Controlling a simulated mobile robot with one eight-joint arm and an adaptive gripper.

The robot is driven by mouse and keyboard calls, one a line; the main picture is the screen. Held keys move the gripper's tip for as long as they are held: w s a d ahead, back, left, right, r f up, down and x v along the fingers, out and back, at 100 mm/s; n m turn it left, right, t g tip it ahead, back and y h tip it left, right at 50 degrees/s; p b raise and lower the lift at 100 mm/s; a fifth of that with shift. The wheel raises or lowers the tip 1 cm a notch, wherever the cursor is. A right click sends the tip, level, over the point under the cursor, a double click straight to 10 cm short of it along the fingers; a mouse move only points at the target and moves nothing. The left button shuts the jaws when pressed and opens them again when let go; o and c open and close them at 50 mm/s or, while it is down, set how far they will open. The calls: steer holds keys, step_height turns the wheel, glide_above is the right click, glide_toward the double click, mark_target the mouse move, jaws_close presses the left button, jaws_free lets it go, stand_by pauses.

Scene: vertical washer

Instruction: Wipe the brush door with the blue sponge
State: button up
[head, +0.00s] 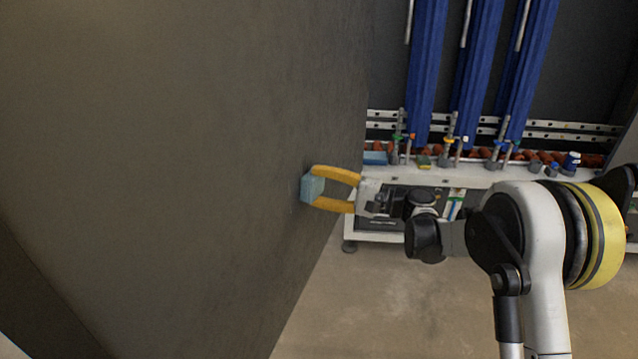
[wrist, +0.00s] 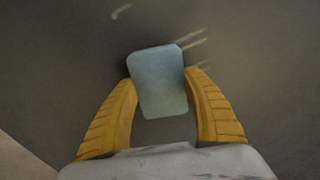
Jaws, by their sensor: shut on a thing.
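The blue sponge (head: 313,188) is a small light-blue block held between the yellow fingers of my gripper (head: 321,188). In the head view it is at the surface of the large dark grey-brown door (head: 180,150), which fills the left side. In the wrist view the sponge (wrist: 158,82) sits, slightly tilted, between the tips of my gripper (wrist: 160,88), with the door (wrist: 50,60) behind it. A few pale streaks (wrist: 190,40) show on the door right of and above the sponge. Whether the sponge presses on the door cannot be told for certain.
Behind and right of the door stands the washer, with tall blue brushes (head: 424,70) and a white ledge (head: 450,175). Several small fittings and bottles stand on the ledge, with another blue block (head: 375,158) at its left end. The concrete floor (head: 380,300) is clear below.

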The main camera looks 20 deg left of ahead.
mark_target(289, 209)
steer(key=shift+s, duration=3.45)
steer(key=shift+s+a, duration=0.1)
steer(key=shift+s, duration=1.85)
steer(key=d, duration=0.6)
steer(key=shift+s+d, duration=0.1)
steer(key=shift+d, duration=1.4)
